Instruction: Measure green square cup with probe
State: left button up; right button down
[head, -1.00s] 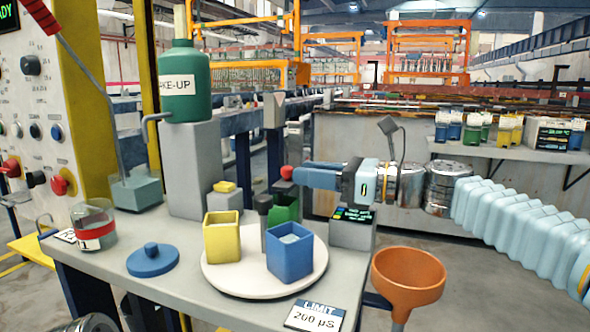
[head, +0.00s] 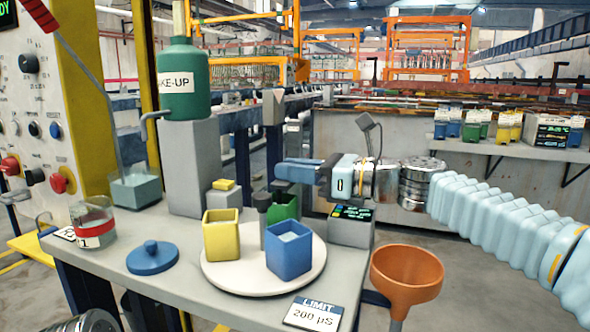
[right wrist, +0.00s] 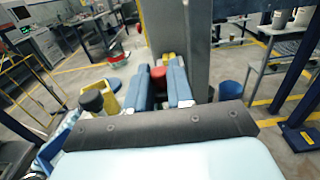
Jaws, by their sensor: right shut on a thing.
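The green square cup (head: 284,204) stands at the back of a round white plate (head: 225,278), partly hidden by a dark-topped grey post (head: 263,205). A yellow square cup (head: 222,240) and a blue square cup (head: 289,255) stand in front on the plate. My right gripper (head: 290,172) is just above the green cup, its blue fingers shut on a red-topped thing (right wrist: 158,74), seen between them in the right wrist view. It may be the probe; its lower part is hidden. My left gripper is not in view.
A grey meter (head: 348,234) with a lit display stands right of the plate. A blue lid (head: 152,257), a glass jar (head: 93,225) and a limit card (head: 314,313) lie around. An orange funnel (head: 406,270) stands off the table's right edge.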

notch_tip(320, 180, up, 6)
jog(key=p, duration=0.5)
jog(key=shift+r+p, duration=0.1)
jog(key=shift+p, duration=0.25)
jog(key=c, duration=1.3)
grip_release()
jog(key=shift+o, duration=0.2)
jog(key=b, duration=0.2)
send_near(296, 135)
jog(key=s+d, duration=0.2)
jog(key=s, duration=0.1)
jog(key=s+d, duration=0.1)
jog(key=shift+s+d+r, duration=0.1)
jog(key=shift+s+r, duration=0.2)
jog(key=shift+s, duration=0.1)
